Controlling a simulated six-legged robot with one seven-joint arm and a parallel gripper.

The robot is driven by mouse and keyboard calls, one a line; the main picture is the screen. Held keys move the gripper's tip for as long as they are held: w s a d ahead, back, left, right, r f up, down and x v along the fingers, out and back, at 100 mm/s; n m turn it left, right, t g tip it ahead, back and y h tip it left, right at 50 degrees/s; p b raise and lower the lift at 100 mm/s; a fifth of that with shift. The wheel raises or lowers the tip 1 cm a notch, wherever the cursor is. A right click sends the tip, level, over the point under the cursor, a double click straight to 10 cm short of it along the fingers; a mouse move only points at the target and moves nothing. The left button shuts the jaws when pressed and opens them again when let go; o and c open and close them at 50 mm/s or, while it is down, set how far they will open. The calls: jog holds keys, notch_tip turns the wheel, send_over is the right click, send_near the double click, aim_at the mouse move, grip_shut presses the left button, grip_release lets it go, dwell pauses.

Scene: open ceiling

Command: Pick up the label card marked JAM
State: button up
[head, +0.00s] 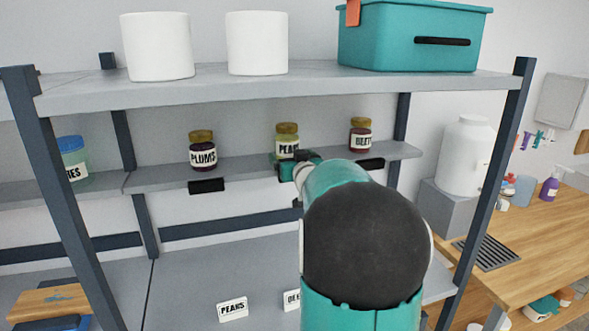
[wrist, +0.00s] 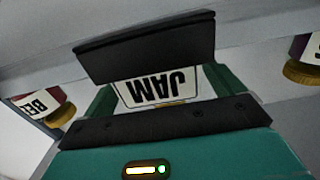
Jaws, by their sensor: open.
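The label card marked JAM (wrist: 160,88) is white with black letters and appears upside down in the wrist view. It sits next to a black holder (wrist: 145,50) at the shelf edge. I cannot tell how deep it sits in the holder. My gripper (wrist: 165,96) is open, with a green finger on either side of the card. I cannot tell whether the fingers touch it. In the head view my gripper (head: 297,166) is at the middle shelf's front edge, below a jar labelled PEARS (head: 287,142), and the card is hidden there.
A PLUMS jar (head: 203,152) and a BEETS jar (head: 361,135) stand on the middle shelf, with black holders below. A card marked PEARS (head: 232,309) and another, partly hidden card (head: 291,300) lie on the lower shelf. White canisters (head: 157,47) and a teal bin (head: 410,38) stand above.

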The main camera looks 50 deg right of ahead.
jog(key=c, duration=1)
jog(key=shift+r, duration=0.1)
jog(key=shift+c, duration=0.2)
